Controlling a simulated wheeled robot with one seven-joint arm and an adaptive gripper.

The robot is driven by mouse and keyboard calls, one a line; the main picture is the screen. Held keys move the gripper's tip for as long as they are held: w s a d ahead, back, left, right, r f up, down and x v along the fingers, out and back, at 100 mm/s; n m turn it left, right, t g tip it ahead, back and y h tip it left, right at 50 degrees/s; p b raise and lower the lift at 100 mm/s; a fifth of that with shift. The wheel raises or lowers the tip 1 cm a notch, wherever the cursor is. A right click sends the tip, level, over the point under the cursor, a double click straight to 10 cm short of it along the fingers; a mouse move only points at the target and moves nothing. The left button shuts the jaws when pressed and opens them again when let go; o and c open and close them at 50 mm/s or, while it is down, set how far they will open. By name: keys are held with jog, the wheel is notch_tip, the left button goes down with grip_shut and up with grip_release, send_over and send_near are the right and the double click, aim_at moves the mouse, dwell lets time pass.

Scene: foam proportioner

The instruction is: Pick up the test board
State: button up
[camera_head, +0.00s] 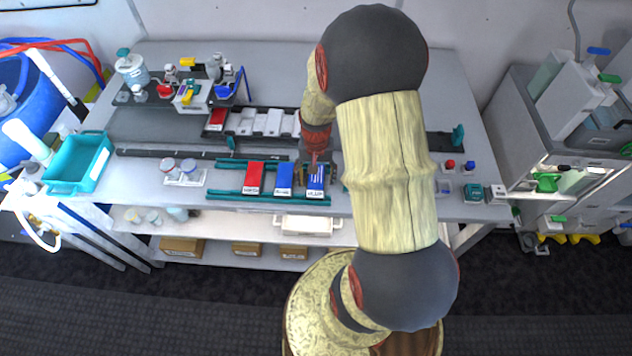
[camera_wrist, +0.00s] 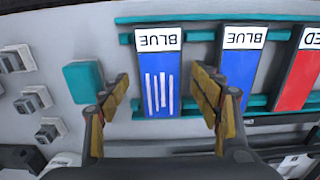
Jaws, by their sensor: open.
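Three labelled boards lie side by side across teal rails (camera_head: 230,195) on the bench. The red board (camera_head: 254,178) is at the left, a plain blue board (camera_head: 285,179) in the middle, and a blue board with white stripes (camera_head: 316,182) at the right. I cannot tell from a label which is the test board. In the wrist view, my gripper (camera_wrist: 161,82) is open, its fingers on either side of the striped blue board (camera_wrist: 172,65), with nothing held. In the head view, my gripper (camera_head: 317,160) is over that board's far end and partly hides it.
A teal tray (camera_head: 67,165) stands at the bench's left end. Bottles and small devices (camera_head: 198,85) stand at the back left. In the wrist view, a teal block (camera_wrist: 82,80) is close beside the left finger. The plain blue board (camera_wrist: 236,70) lies beyond the right finger.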

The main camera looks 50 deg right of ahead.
jog(key=c, duration=0.3)
jog(key=c, duration=1)
